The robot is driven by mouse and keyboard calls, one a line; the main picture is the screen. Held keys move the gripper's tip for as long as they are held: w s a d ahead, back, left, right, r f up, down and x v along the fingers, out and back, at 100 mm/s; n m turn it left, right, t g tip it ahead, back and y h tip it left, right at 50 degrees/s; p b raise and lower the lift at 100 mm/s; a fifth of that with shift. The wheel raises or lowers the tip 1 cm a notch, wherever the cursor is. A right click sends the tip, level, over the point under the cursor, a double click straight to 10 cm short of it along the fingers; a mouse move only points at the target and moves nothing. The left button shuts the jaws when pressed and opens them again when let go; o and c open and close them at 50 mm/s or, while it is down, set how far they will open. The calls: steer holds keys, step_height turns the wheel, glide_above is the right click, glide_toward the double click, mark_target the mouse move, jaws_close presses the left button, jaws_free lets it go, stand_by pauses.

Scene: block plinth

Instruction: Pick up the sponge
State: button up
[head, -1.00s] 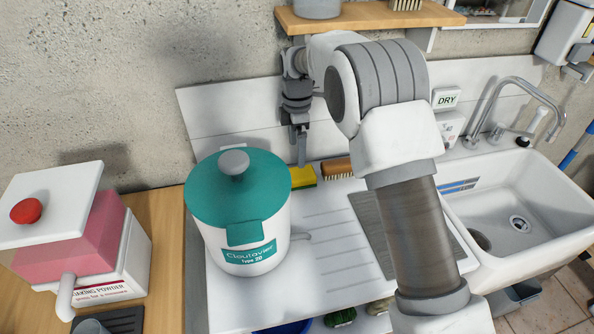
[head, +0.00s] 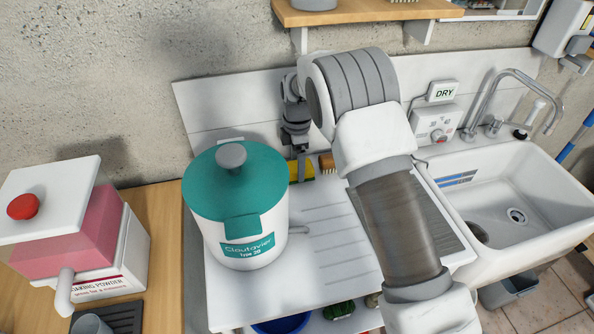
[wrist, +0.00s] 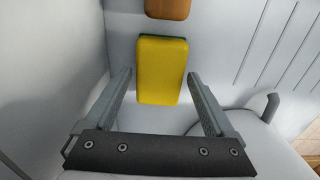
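The yellow sponge with a green layer (wrist: 162,70) lies on the white counter in the wrist view. In the head view the sponge (head: 294,172) shows only in part, behind the pot and my gripper. My gripper (wrist: 161,75) is open, with one finger on each side of the sponge's near part and a gap to each. In the head view my gripper (head: 300,165) points down at the sponge, near the back wall. I cannot tell how far the fingertips are above the counter.
A white pot with a teal lid (head: 237,205) stands close in front of the sponge. A wooden brush (wrist: 167,8) lies just beyond the sponge. A shelf (head: 365,12) hangs above. The sink (head: 500,200) is at the right. The ribbed drainboard (head: 335,245) is clear.

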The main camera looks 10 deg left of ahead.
steer(key=c, duration=1)
steer(key=shift+r, duration=0.1)
steer(key=shift+s+d+r, duration=0.1)
steer(key=shift+r, duration=0.45)
steer(key=r, duration=0.6)
steer(key=shift+s+d, duration=0.15)
steer(key=shift+s, duration=0.1)
steer(key=s+d+b, duration=0.1)
steer(key=s+d, duration=0.3)
steer(key=s, duration=0.4)
steer(key=s+d+b, duration=0.1)
steer(key=s+d, duration=0.3)
steer(key=s, duration=0.5)
steer(key=shift+s+f, duration=0.15)
steer(key=shift+d, duration=0.1)
steer(key=o, duration=0.7)
steer(key=c, duration=0.6)
